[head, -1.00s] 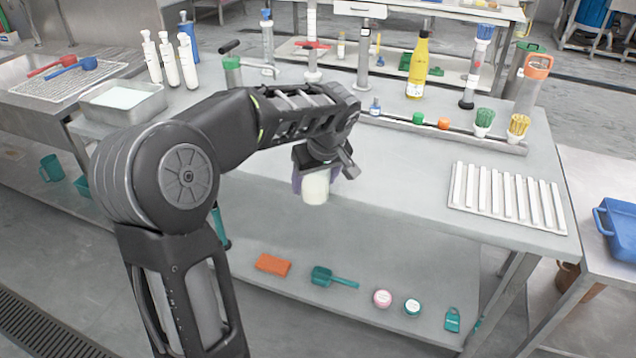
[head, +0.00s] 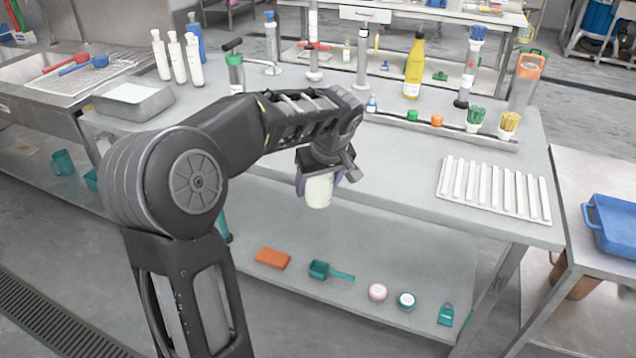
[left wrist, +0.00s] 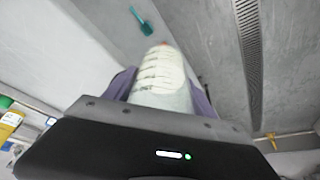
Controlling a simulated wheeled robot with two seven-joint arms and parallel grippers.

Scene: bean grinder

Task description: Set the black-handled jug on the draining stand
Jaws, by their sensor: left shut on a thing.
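A pale, whitish-green jug (head: 319,191) with graduation marks is held in my left gripper (head: 322,178), in front of the table's near edge. It also shows in the left wrist view (left wrist: 162,82), between the two purple fingers of my left gripper (left wrist: 160,90), which are shut on it. I see no black handle on it; that side may be hidden. The draining stand (head: 494,191), a white slatted rack, lies empty on the right part of the table, well to the right of the jug. My right gripper is not in view.
A grey table (head: 400,185) has clear room between the gripper and the rack. A long holder (head: 450,130) with brushes and small stoppers stands behind the rack. A yellow bottle (head: 414,70) and white bottles (head: 176,60) stand further back. A lower shelf (head: 340,285) holds small items.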

